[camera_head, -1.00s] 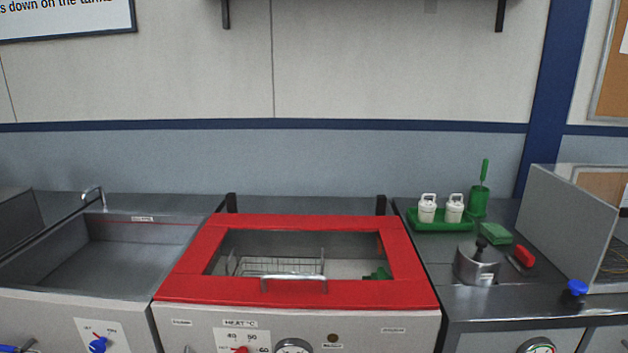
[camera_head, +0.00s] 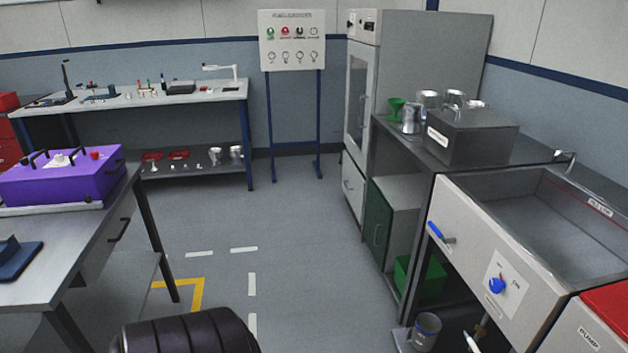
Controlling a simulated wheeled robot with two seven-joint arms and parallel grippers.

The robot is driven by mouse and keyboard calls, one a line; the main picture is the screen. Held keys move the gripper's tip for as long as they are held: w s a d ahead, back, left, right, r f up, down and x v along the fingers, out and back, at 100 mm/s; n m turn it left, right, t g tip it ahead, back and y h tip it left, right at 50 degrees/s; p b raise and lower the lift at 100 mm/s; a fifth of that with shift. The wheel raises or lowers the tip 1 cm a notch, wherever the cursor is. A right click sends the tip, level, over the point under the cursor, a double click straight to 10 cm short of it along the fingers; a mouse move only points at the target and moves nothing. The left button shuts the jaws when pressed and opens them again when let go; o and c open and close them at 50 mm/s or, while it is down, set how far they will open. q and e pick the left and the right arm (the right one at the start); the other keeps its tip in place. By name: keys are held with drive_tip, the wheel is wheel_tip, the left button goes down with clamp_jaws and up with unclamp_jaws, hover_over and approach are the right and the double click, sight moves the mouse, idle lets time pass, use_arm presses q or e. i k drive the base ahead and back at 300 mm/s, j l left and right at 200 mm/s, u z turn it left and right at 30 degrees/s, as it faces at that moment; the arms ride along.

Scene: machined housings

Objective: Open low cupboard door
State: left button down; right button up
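A low cupboard with a dark green door (camera_head: 377,226) stands under the bench on the right in the head view. The door has a small upright handle and looks shut. Behind it, a tall white cabinet (camera_head: 362,120) has a glazed upper door and a low white door (camera_head: 352,187) with a handle, which also looks shut. Neither of my grippers is in view. A dark ribbed rounded part at the bottom edge may be a link of my arm; no fingers show on it.
A sink unit (camera_head: 465,215) and a grey box (camera_head: 470,135) are on the right. A table with a purple case (camera_head: 62,178) stands at the left, with a drawer handle facing the aisle. A green bin (camera_head: 420,277) sits under the right bench. The floor (camera_head: 300,225) between is clear.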

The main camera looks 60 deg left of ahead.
sight(379, 215)
drive_tip(key=u, duration=1.5)
drive_tip(key=i+j, duration=0.2)
drive_tip(key=i, duration=0.15)
